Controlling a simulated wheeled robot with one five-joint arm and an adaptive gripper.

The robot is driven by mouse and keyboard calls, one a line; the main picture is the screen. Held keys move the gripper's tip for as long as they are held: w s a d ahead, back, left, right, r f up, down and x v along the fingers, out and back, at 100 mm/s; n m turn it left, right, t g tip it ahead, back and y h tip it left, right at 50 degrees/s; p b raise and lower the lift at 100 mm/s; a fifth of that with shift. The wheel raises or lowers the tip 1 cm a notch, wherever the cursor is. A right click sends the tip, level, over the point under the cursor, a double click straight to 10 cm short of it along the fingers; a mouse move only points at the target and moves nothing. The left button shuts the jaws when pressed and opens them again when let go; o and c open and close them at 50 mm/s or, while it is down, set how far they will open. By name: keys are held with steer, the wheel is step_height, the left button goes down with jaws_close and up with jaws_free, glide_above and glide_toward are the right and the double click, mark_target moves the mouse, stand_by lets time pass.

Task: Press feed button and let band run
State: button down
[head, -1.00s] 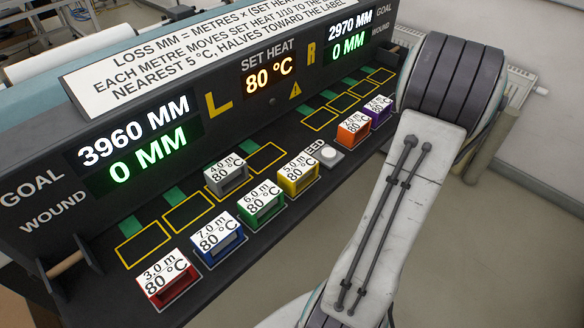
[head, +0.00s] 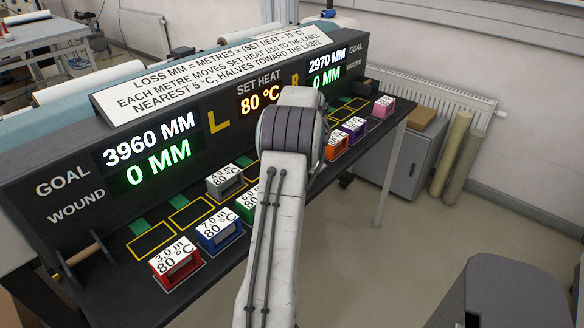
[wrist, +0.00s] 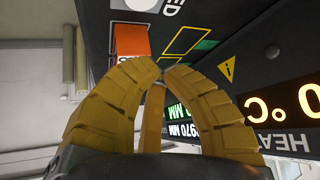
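The dark machine panel (head: 60,160) shows goals of 3960 MM and 2970 MM, both wound readouts at 0 MM, and set heat 80 °C (head: 259,102). My arm hides the feed button in the head view. In the wrist view a pale button plate (wrist: 136,4) beside the letters "ED" is cut by the top edge. My gripper (wrist: 161,70) has tan ribbed fingers with tips together and nothing seen between them. It appears below the button in the wrist view, apart from it. The gripper itself is hidden behind my arm in the head view.
Red (head: 177,265), blue (head: 219,232), grey (head: 226,180), orange (head: 335,147), purple (head: 353,130) and pink (head: 384,106) blocks stand on the ledge. A green block is partly hidden. Yellow-outlined slots (head: 152,241) look empty. A grey cabinet (head: 412,160) stands right of the bench.

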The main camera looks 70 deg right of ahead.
steer(key=shift+w+d+r+h, duration=0.25)
steer(key=shift+d+r+h, duration=0.35)
steer(key=shift+d+r, duration=0.25)
steer(key=shift+f, duration=0.2)
steer(key=shift+f+b, duration=1.95)
steer(key=shift+f, duration=1.55)
steer(key=shift+f+b, duration=0.75)
steer(key=shift+b, duration=0.2)
